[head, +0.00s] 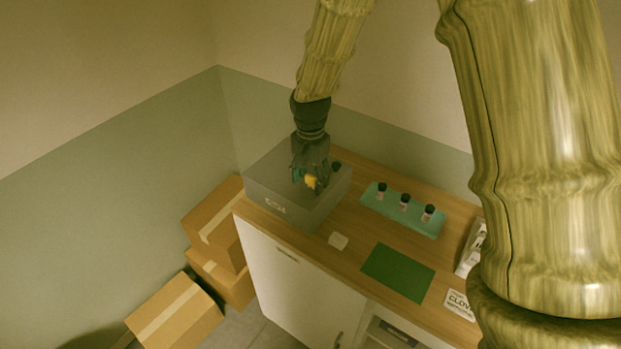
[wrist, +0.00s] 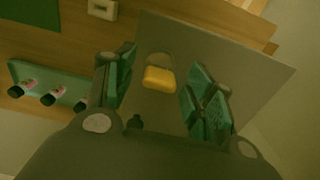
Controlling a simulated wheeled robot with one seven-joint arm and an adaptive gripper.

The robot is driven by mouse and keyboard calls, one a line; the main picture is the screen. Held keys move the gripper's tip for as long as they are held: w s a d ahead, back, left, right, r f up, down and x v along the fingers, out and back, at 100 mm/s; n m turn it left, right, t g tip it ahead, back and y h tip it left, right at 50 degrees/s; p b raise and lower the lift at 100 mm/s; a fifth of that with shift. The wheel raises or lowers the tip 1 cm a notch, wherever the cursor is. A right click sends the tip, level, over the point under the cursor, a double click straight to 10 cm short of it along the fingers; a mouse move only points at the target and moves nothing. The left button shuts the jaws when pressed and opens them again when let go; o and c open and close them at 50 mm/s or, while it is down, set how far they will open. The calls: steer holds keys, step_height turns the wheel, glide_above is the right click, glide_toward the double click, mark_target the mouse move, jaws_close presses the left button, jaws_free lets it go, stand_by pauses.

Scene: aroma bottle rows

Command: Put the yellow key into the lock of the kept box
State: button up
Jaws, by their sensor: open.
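The grey box (head: 262,187) stands at the left end of the wooden counter; its top also fills the middle of the wrist view (wrist: 235,60). The yellow key (head: 310,181) is at my gripper, over the box. In the wrist view the yellow key (wrist: 159,79) lies between my open fingers, with a gap on each side. A rounded, dull patch, perhaps the lock (wrist: 160,58), shows beside the key. I cannot tell whether the key is in it. My gripper (head: 308,178) points down above the box; its fingers also show in the wrist view (wrist: 160,88).
A dark-capped bottle (head: 336,168) is at the box's far side. A teal tray (head: 384,209) holds three bottles. Cardboard boxes (head: 178,310) stand on the floor.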

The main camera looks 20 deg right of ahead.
mark_target(310, 176)
step_height(310, 176, up, 12)
steer(key=shift+f, duration=0.25)
stand_by(0.4)
